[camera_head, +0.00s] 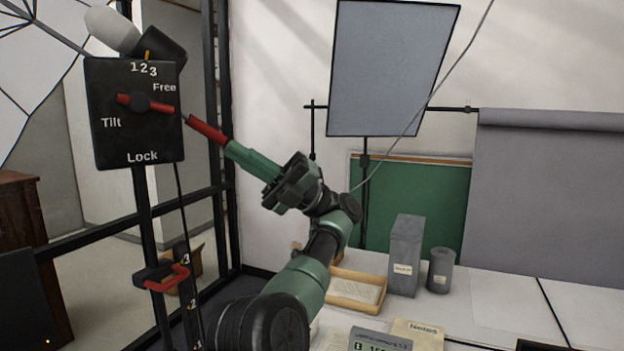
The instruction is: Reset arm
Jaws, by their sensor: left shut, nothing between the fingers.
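My left gripper (190,119) is raised on its green and black arm, and its slim red-tipped end points up and left. It is shut and empty. Its tip is just right of a black panel (105,135) marked "123", "Free", "Tilt" and "Lock". A red lever (160,106) on a round black knob lies nearly level across the panel, its right end close to "Free". The gripper tip appears close to that lever end; the picture shows a small gap, but the depth between them is hard to judge. My right gripper is not in view.
A black post under the panel carries a red-handled clamp (165,277). A table (500,300) at lower right holds a wooden tray (357,290), a grey box (405,255), a grey cylinder (440,270) and a notes folder (418,333). A light panel (390,65) stands behind.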

